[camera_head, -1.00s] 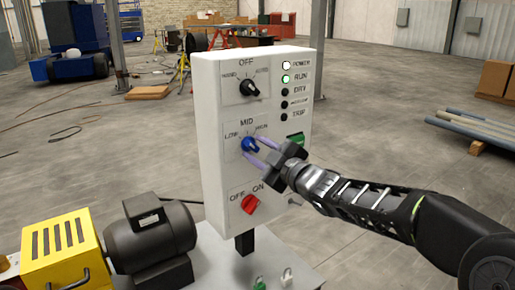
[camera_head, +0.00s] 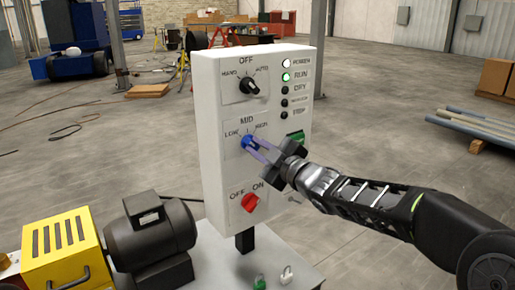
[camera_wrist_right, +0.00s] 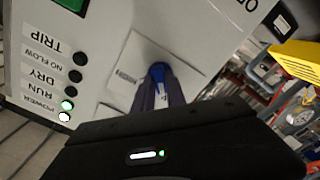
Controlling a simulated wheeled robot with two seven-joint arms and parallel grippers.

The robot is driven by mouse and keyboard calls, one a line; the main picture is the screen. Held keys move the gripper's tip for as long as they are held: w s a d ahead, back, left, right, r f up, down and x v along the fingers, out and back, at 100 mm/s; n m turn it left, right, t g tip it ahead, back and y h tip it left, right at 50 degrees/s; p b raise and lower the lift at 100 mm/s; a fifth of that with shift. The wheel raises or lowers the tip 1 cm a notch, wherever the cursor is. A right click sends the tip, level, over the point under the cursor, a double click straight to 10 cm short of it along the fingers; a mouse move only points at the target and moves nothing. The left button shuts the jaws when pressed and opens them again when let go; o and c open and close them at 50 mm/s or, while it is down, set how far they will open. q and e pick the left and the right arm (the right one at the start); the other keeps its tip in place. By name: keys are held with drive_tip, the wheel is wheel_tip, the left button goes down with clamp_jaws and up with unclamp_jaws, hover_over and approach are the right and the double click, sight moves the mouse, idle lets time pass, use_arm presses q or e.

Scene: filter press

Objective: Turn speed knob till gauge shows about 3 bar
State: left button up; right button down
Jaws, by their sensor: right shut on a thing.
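The blue speed knob (camera_head: 246,141) sits at the middle of the white control box, under the word MID with LOW and HIGH at its sides. My right gripper (camera_head: 252,145) reaches in from the right and is shut on the knob. In the right wrist view the knob (camera_wrist_right: 157,71) shows between the two fingertips (camera_wrist_right: 159,84), which partly hide it, so its exact pointing is hard to read. My left gripper is not in view.
The control box (camera_head: 218,170) also carries a black selector (camera_head: 250,84) above and a red OFF/ON switch (camera_head: 250,202) below. The POWER and RUN lamps (camera_head: 286,70) are lit. A dark motor (camera_head: 150,232) and a yellow guard (camera_head: 62,247) stand at lower left.

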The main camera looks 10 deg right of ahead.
drive_tip(key=shift+m, duration=0.3)
drive_tip(key=m+p, duration=0.2)
drive_tip(key=m, duration=0.2)
drive_tip(key=m+p, duration=0.1)
drive_tip(key=m, duration=0.3)
idle(0.4)
drive_tip(key=shift+p, duration=0.3)
drive_tip(key=c, duration=1.4)
unclamp_jaws()
drive_tip(key=shift+o, duration=0.2)
drive_tip(key=shift+s, duration=0.1)
